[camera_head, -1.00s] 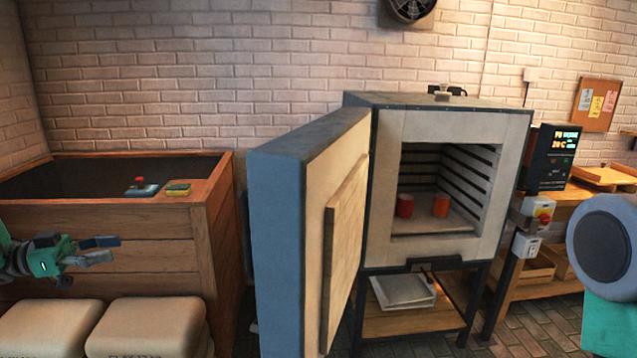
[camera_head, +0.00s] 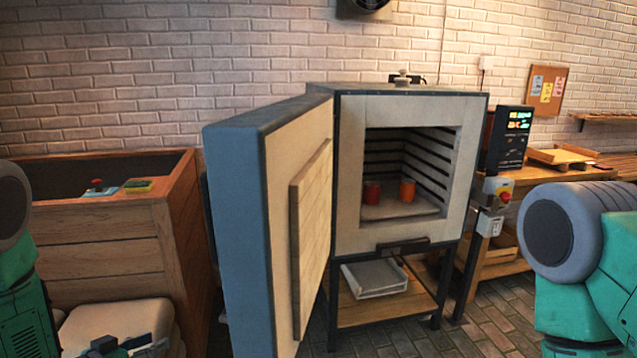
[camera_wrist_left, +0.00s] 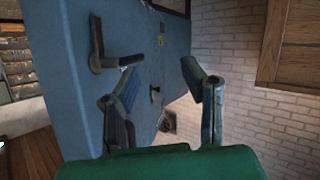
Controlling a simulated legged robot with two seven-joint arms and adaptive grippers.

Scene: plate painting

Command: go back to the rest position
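My left gripper (camera_head: 125,348) is low at the bottom edge of the head view, left of the open kiln door (camera_head: 235,240). In the left wrist view my left gripper (camera_wrist_left: 160,78) has its two fingers wide apart with nothing between them. Behind the fingers is the blue outer face of the door (camera_wrist_left: 75,80) with a dark handle (camera_wrist_left: 112,60). The kiln (camera_head: 345,200) stands open with a red cup (camera_head: 372,191) and an orange cup (camera_head: 407,190) upright inside. My right arm shows at the right edge, but its gripper is out of view.
A wooden bin (camera_head: 105,240) stands left of the door, with pale sacks (camera_head: 120,322) before it. A control box (camera_head: 507,138) and a wooden bench (camera_head: 500,262) are right of the kiln. A white tray (camera_head: 375,278) lies on the shelf under it.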

